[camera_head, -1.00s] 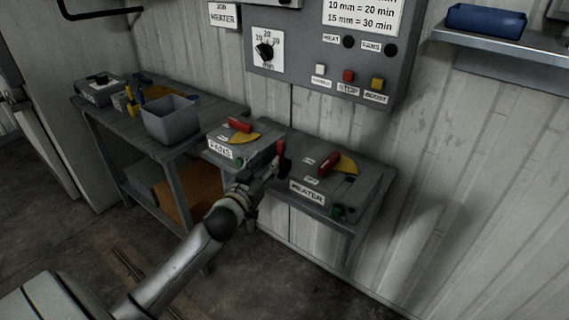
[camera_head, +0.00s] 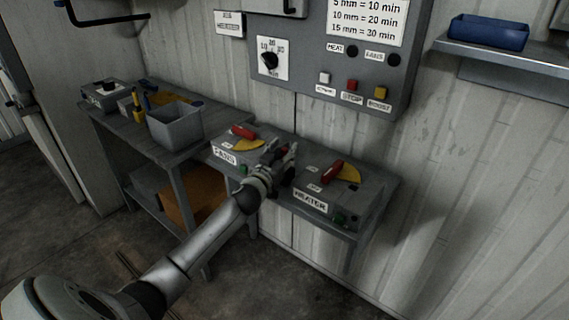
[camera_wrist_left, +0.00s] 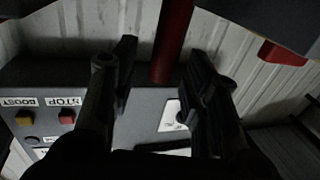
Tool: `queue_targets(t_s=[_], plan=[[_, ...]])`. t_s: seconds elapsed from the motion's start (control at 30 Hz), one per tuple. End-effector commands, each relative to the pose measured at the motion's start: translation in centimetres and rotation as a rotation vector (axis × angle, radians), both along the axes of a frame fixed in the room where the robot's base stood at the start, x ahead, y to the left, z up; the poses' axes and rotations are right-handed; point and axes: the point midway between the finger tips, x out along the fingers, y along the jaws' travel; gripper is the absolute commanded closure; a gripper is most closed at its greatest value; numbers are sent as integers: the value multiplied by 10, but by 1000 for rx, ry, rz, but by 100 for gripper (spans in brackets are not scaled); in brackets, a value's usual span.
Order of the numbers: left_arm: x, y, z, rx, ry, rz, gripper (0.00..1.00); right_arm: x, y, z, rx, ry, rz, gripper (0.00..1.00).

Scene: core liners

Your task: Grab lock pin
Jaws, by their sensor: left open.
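My left gripper (camera_head: 284,162) is over the gap between the FANS box (camera_head: 225,152) and the HEATER box (camera_head: 312,201). It is open. In the left wrist view its two dark fingers (camera_wrist_left: 155,95) stand apart, with a red rod (camera_wrist_left: 172,42) showing beyond and between them. I cannot tell for sure whether this rod is the lock pin, or whether a finger touches it. In the head view the gripper hides this spot. Each box carries a red handle, on the FANS box (camera_head: 243,132) and on the HEATER box (camera_head: 332,172), beside a yellow plate. My right gripper is not in view.
A grey bin (camera_head: 174,128) and tools stand on the bench (camera_head: 118,127) at left. A control panel (camera_head: 310,62) with a dial and buttons hangs on the wall above. A blue tray (camera_head: 489,31) sits on a shelf at upper right.

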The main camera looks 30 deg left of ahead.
Motion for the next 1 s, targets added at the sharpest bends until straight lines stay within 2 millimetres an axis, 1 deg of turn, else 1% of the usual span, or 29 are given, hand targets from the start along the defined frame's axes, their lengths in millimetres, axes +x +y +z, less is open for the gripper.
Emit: queue_targets(t_s=[0.03, 0.13, 0.4, 0.73, 1.0], plan=[[5, 1, 0, -1, -1, 0, 58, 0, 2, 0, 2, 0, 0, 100], [10, 1, 0, 0, -1, -1, 58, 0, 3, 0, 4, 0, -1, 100], [11, 1, -1, 0, 0, -1, 58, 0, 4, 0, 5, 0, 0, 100], [11, 1, -1, 0, 0, -1, 100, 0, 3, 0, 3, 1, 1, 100], [11, 1, 0, 0, -1, -1, 100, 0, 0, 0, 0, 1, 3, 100]])
